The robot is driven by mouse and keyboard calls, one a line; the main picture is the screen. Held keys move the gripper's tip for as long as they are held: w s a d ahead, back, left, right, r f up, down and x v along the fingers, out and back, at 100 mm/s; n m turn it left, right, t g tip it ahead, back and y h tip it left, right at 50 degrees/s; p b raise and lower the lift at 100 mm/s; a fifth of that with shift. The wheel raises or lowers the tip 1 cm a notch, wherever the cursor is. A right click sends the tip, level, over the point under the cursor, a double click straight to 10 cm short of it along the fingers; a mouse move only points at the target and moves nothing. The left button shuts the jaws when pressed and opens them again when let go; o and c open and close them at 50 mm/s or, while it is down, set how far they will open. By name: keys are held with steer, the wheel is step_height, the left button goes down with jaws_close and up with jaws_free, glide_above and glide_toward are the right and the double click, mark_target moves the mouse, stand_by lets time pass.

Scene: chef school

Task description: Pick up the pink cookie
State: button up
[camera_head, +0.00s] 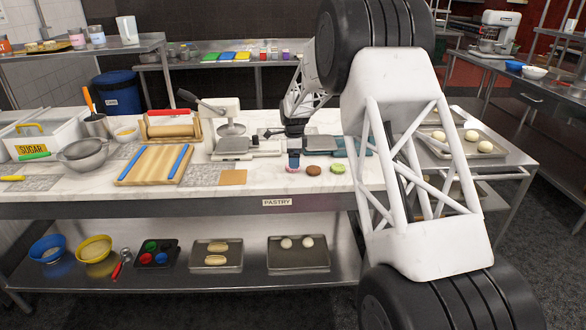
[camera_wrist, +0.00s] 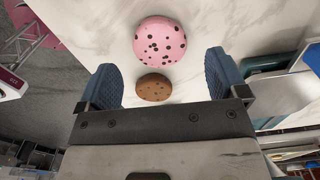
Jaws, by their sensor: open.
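The pink cookie with dark chips (camera_wrist: 160,42) lies on the pale marble counter in the wrist view, near the top centre. My gripper (camera_wrist: 162,66) is open, with its blue padded fingers apart on either side and nothing between them that I can see held. The pink cookie shows just beyond the fingertips in that picture. A smaller-looking brown cookie (camera_wrist: 153,87) with dark chips shows closer to the gripper body. In the head view, my gripper (camera_head: 293,158) is right above the pink cookie (camera_head: 292,170), partly covering it.
The brown cookie (camera_head: 313,170) and a green cookie (camera_head: 338,168) lie in a row right of the pink one. A rolling board (camera_head: 154,165) is further left. The counter's front edge is close.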

steer(key=shift+f, duration=1.55)
steer(key=shift+c, duration=0.3)
steer(key=c, duration=0.9)
steer(key=shift+r, duration=0.1)
steer(key=shift+c, duration=0.2)
steer(key=shift+r, duration=0.85)
steer(key=shift+s+r, duration=0.15)
steer(key=shift+r, duration=0.75)
steer(key=s+d+r, duration=0.1)
steer(key=s, duration=1.4)
steer(key=shift+s+d+r, duration=0.15)
steer(key=shift+s+d, duration=0.15)
steer(key=shift+d, duration=0.1)
